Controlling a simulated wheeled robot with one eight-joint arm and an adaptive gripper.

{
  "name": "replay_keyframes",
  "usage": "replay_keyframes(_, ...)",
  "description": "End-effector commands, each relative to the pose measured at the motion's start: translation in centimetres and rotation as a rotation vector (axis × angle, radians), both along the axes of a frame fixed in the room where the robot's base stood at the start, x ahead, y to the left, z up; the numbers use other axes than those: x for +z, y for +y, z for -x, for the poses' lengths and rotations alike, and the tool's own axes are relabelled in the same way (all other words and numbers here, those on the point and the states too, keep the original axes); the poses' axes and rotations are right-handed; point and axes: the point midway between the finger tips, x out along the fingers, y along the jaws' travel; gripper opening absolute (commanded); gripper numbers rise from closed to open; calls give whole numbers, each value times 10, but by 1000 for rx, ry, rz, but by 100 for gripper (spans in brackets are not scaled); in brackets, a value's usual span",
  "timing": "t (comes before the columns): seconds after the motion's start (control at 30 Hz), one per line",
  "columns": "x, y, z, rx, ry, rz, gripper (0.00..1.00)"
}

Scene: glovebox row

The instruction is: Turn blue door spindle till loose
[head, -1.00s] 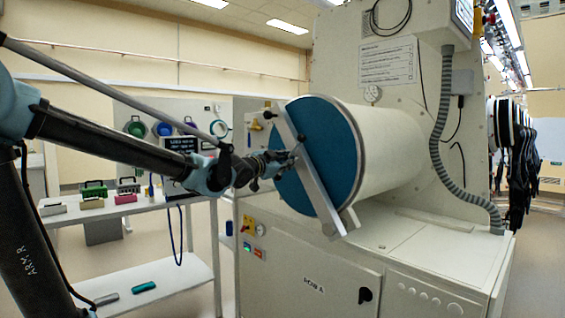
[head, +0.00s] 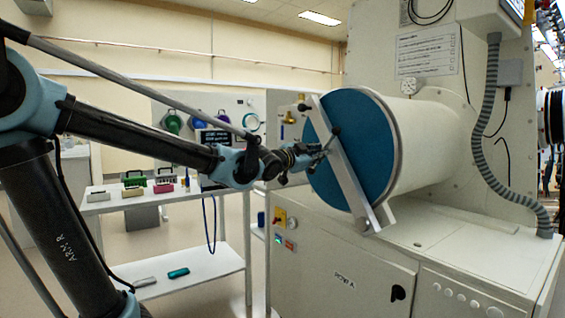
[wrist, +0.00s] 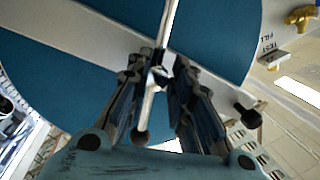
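The blue round door (head: 349,118) closes the end of a white cylinder, with a pale metal bar (head: 345,165) across its face. The spindle handle is a thin rod with ball ends; its dark upper ball (head: 336,130) shows above my gripper (head: 318,152). In the wrist view the rod (wrist: 148,108) runs steeply between the fingers of my gripper (wrist: 158,76), with a ball at its near end. The fingertips sit close on both sides of the spindle's bright middle and look shut on it. The exact contact is partly hidden by the fingers.
A white cabinet (head: 345,270) stands below the cylinder, with a ribbed grey hose (head: 492,110) at its right. Brass fittings (head: 290,118) sit left of the door. A white shelf table (head: 150,203) with small boxes stands at the left, behind my arm.

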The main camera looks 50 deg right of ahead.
Motion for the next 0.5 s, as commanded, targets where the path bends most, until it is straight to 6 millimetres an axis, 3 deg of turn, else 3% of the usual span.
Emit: replay_keyframes(0.5, -1, 30, -2, 0, -1, 0, 19)
